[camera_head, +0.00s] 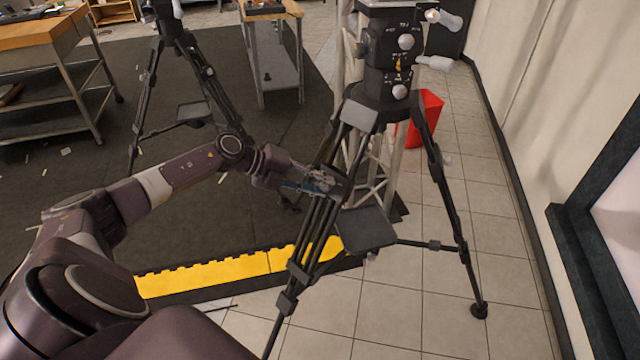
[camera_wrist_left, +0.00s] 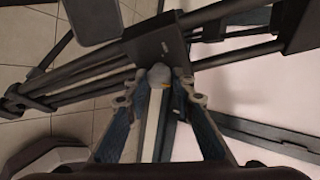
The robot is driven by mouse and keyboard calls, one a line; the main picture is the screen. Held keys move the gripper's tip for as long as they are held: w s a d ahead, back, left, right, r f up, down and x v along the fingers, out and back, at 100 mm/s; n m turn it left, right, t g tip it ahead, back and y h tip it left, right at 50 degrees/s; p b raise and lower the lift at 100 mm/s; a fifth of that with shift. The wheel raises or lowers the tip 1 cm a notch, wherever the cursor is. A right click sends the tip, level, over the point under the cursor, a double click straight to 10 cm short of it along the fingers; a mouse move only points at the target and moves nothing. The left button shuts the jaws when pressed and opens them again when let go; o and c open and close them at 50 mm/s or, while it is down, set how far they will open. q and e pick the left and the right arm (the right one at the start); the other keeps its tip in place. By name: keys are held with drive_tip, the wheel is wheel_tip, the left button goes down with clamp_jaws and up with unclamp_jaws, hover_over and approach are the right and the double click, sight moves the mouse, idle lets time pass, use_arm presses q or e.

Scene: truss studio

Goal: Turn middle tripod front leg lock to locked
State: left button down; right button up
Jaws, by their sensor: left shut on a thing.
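The middle tripod (camera_head: 385,60) stands upright, black, with a head with pale knobs on top. Its front leg (camera_head: 316,225) slopes down to the lower left, with a dark block partway up that also shows in the left wrist view (camera_wrist_left: 165,42). My left gripper (camera_head: 326,184) is at this block from the left. In the left wrist view, my left gripper (camera_wrist_left: 158,90) has its fingers on both sides of a pale grey lock lever (camera_wrist_left: 159,74) on the block and is shut on it. The lever is mostly hidden in the head view. My right gripper is not in view.
A dark plate (camera_head: 366,230) sits between the tripod's legs. A red box (camera_head: 426,115) and a lattice truss stand behind it. Another tripod (camera_head: 178,75) and a workbench (camera_head: 50,55) are at the back left. A wall runs along the right; tiled floor lies open before it.

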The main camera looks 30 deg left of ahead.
use_arm(q)
drive_tip(key=c, duration=1.6)
unclamp_jaws()
drive_tip(key=shift+v, duration=6)
drive_tip(key=shift+f, duration=0.1)
